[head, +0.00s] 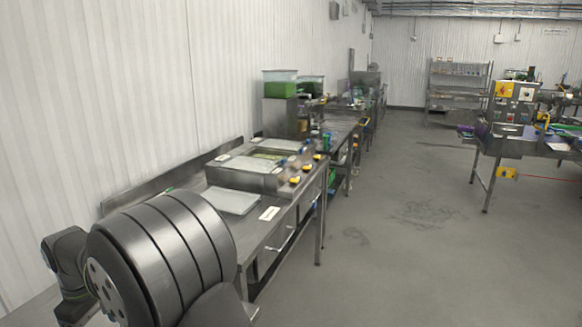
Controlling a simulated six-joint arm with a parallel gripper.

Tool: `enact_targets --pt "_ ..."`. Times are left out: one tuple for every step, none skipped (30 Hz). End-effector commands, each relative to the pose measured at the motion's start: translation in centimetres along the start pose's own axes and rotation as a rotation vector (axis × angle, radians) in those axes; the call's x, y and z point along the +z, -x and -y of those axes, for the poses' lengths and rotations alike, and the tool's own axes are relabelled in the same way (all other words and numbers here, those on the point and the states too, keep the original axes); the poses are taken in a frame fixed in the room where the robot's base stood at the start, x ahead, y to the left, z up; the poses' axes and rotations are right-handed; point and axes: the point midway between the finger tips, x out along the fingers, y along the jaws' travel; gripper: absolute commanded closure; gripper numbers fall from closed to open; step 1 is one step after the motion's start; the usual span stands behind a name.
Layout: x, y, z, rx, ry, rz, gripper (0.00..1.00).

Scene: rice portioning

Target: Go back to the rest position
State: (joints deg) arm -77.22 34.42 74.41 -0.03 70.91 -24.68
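My gripper does not show in the head view. Large dark rounded links of my own arm fill the lower left and hide the near end of the steel workbench (258,228). A pale flat tray (231,199) lies on the bench, just beyond the arm links. Behind it, a steel unit with inset pans (240,180) stands on the bench. The contents of the pans are too small to tell. I see no rice clearly.
Yellow-and-dark knobs or handles (295,181) line the bench's right side. Clear containers with green contents (280,86) stand farther back. A white wall runs close along the left. The grey floor (400,240) is open to the right, up to another steel machine (513,140).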

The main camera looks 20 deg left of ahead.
Motion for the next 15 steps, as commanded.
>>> enact_targets --pt "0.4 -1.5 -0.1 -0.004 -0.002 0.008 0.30" --pt "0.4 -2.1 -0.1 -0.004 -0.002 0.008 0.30" --pt "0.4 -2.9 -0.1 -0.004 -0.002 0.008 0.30" --pt "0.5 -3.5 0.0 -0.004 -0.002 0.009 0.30" --pt "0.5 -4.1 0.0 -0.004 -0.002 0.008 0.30" --pt "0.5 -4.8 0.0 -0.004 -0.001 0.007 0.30" --pt "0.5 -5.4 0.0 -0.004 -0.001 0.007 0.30" --pt "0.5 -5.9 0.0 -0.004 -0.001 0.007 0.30" --pt "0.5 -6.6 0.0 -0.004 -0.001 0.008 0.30" --pt "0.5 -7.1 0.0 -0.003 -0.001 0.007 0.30" --pt "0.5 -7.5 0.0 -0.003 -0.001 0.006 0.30" --pt "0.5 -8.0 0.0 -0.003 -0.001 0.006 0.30" --pt "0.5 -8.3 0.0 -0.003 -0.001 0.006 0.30" --pt "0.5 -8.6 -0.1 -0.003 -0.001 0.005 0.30" --pt "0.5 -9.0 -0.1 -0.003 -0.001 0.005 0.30"
